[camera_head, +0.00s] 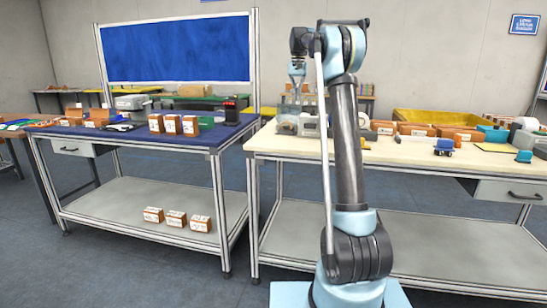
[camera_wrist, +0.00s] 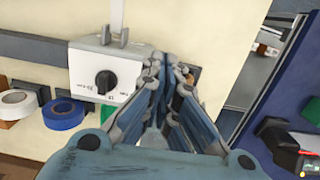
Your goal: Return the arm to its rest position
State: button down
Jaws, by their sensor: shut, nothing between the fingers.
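My arm stands upright in the head view, its elbow high and its last link hanging on the left side. My gripper (camera_head: 297,88) points down above the left end of the cream-topped table (camera_head: 285,147). In the wrist view, the fingers of my gripper (camera_wrist: 169,66) come together at their tips and hold nothing. Below them is a white device with a black knob (camera_wrist: 105,82), apart from the fingers as far as I can tell. Part of what lies under the fingers is hidden.
A yellow bin (camera_head: 437,117) is on the cream table. White (camera_wrist: 17,103) and blue (camera_wrist: 62,114) tape rolls show in the wrist view.

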jog(key=s+d+f+n+t, duration=0.1)
jog(key=s+d+f, duration=0.1)
jog(key=s, duration=0.8)
jog(key=s+d+f, duration=0.2)
jog(key=s, duration=0.8)
jog(key=s+d+f+n+t, duration=0.1)
jog(key=s+d+f, duration=0.1)
jog(key=s, duration=0.8)
jog(key=s+d+f+n+t, duration=0.1)
jog(key=s+d+f, duration=0.1)
jog(key=s+f, duration=2.3)
jog(key=shift+s+f, duration=0.3)
jog(key=shift+s, duration=0.05)
jog(key=shift+d, duration=0.1)
